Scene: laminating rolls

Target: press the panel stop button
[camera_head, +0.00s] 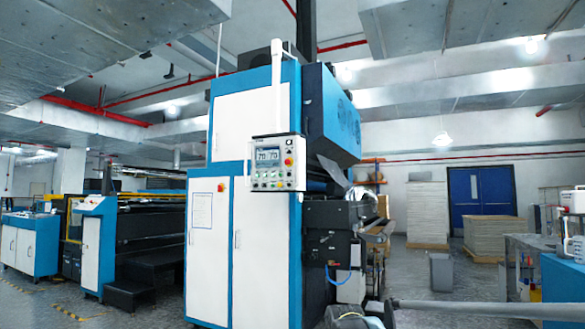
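A white control panel (257,142) hangs on a white post at the front right edge of the tall blue and white machine (232,130). Its screen (268,154) shows two numbers that look like 70. A red round button (288,161) sits on the panel's right side, with a small yellow area around it. Several small buttons, some green, lie in rows below the screen. Their labels are too small to read, so I cannot tell for sure which is the stop button. My gripper is not clearly in view; nothing touches the panel.
A grey bar and dark joint, apparently my arm, cross the bottom right. Dark rollers (335,215) stand right of the panel. Black steps (152,271) and another machine are at left. Pale stacks (427,212) and blue doors (482,187) are behind. Grey floor lies between.

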